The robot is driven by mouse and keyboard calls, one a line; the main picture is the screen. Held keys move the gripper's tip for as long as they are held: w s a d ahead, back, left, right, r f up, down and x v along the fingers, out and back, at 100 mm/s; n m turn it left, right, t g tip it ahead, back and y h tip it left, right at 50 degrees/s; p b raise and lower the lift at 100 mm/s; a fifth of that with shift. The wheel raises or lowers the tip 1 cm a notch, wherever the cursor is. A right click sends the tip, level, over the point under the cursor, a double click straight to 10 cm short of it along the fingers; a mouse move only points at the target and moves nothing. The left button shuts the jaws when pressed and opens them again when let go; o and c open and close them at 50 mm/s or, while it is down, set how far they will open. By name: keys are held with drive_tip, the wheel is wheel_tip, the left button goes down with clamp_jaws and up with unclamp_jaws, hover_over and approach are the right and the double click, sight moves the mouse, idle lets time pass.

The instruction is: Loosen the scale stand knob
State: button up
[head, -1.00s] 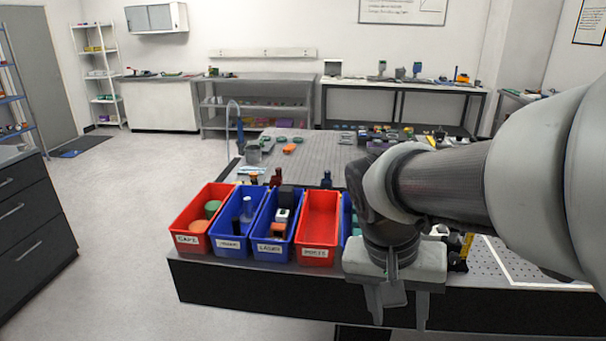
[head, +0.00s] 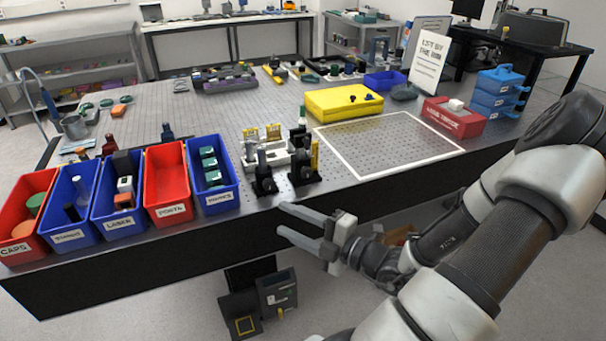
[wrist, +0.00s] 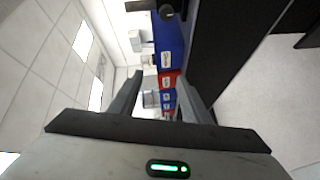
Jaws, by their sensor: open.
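A small black stand with an upright yellow scale (head: 314,154) is at the bench's front edge, right of the bins; I take it to be the scale stand. A similar black stand with a grey post (head: 263,172) is just left of it. I cannot make out the stand's knob for sure in the head view. A dark round knob-like part (wrist: 168,13) shows at the top of the wrist view; I cannot tell which stand it belongs to. My gripper (head: 282,219) is open and empty, pointing left in front of the bench edge, apart from both stands.
Bins stand in a row along the front edge, the nearest being the blue one with green-topped parts (head: 212,181). A white-outlined empty area (head: 390,143) lies to the right. A yellow case (head: 343,101) sits behind it, a red box (head: 453,118) beyond its right side.

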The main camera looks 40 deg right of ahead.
drive_tip(key=s+d+f+m+t+h, duration=0.1)
drive_tip(key=s+d+m+h, duration=0.1)
drive_tip(key=d+m+h, duration=0.35)
drive_tip(key=s+d+f+m+h, duration=0.1)
drive_tip(key=d+f+m+h, duration=0.1)
drive_tip(key=d+m+h, duration=0.35)
drive_tip(key=m+y+b, duration=0.1)
drive_tip(key=y+b, duration=0.1)
approach(308, 173)
drive_tip(key=w, duration=0.3)
drive_tip(key=w+d, duration=0.1)
drive_tip(key=w, duration=0.5)
drive_tip(key=shift+d+f, duration=0.25)
drive_tip(key=shift+f, duration=0.1)
drive_tip(key=c, duration=1)
drive_tip(key=shift+r, duration=0.1)
drive_tip(key=shift+c, duration=0.2)
